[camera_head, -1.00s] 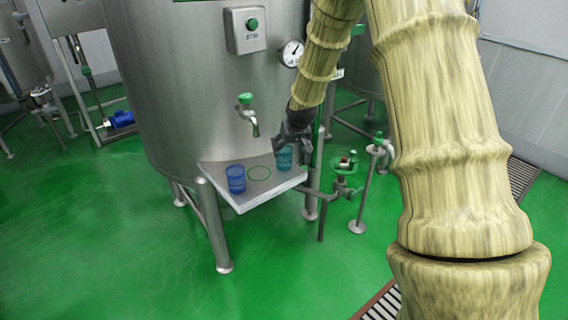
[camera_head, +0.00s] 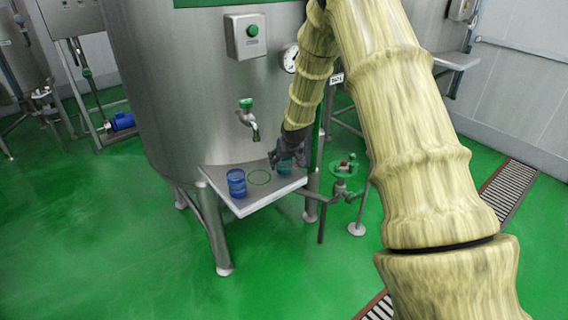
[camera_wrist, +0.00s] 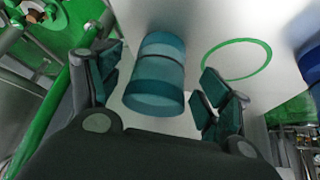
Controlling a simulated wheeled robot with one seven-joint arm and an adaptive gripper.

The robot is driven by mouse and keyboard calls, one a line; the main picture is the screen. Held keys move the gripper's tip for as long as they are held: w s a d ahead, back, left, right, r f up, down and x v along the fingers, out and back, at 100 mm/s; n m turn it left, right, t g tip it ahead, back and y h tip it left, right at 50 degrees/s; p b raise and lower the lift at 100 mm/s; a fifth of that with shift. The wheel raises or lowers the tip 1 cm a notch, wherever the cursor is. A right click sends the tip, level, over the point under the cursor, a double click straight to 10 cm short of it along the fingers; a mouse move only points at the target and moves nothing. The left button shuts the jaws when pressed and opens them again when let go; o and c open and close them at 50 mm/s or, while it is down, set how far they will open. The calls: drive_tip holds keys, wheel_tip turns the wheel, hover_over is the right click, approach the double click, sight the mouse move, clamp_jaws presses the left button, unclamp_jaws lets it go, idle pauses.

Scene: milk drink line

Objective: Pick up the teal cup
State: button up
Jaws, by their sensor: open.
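The teal cup (camera_wrist: 155,78) stands on the small shelf of the steel tank. In the wrist view it sits between the two spread fingers of my gripper (camera_wrist: 160,98), with a gap on each side. In the head view the teal cup (camera_head: 285,168) is partly hidden behind my gripper (camera_head: 284,160), which is lowered around it from above. My gripper is open and holds nothing.
A blue cup (camera_head: 236,183) stands at the shelf's left, and its edge shows in the wrist view (camera_wrist: 311,64). A green ring mark (camera_head: 259,177) lies between the cups. A tap (camera_head: 249,118) hangs above the shelf (camera_head: 246,208). A valve (camera_head: 343,190) and pipes are close at right.

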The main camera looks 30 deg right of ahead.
drive_tip(key=shift+x, duration=1.25)
drive_tip(key=c, duration=1)
